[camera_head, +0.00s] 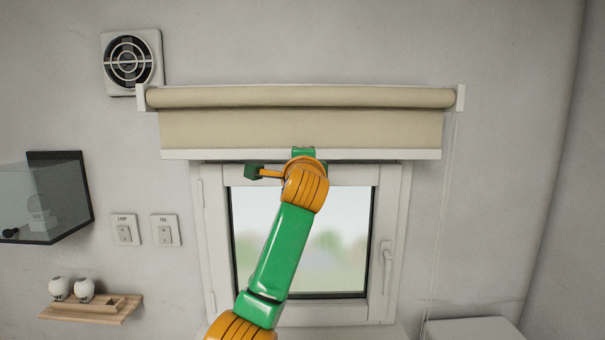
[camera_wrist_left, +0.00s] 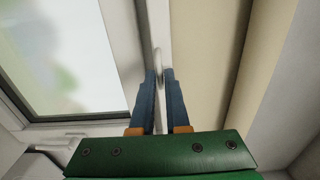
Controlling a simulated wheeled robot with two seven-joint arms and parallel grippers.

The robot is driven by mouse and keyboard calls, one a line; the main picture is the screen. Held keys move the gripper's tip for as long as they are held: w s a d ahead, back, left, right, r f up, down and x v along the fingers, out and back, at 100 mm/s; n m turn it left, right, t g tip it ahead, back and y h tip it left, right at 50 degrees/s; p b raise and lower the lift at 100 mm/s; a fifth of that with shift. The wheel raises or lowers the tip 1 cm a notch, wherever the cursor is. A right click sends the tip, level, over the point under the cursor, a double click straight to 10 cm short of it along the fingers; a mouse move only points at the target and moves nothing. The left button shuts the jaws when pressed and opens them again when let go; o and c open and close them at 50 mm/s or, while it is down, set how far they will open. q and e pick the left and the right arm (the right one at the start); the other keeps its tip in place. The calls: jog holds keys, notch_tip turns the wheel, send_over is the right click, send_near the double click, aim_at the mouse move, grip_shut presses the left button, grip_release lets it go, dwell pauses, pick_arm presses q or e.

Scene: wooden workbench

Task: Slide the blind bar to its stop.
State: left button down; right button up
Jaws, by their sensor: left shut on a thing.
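A beige roller blind (camera_head: 300,125) hangs over the top of the window, mostly rolled up on its roller (camera_head: 300,97). Its white bottom bar (camera_head: 220,154) lies level at the window's top edge. My left gripper (camera_head: 303,152) is at the middle of the bar, its fingers hidden behind my wrist in the head view. In the left wrist view, the two blue fingers (camera_wrist_left: 160,95) are shut on the bar (camera_wrist_left: 158,25), with a small pale rounded piece between their tips. The blind's cloth (camera_wrist_left: 205,60) shows beside them. My right gripper is not in view.
The white window frame (camera_head: 215,240) with a handle (camera_head: 387,262) stands below the blind. A thin cord (camera_head: 440,220) hangs at the right. A glass-fronted box (camera_head: 45,200), switches (camera_head: 125,229) and a wooden shelf (camera_head: 95,312) are on the left wall. A round vent (camera_head: 130,60) is above.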

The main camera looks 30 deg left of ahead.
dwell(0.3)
pick_arm(q)
jog(key=c, duration=0.9)
grip_release()
jog(key=b+v, duration=0.5)
jog(key=v, duration=0.2)
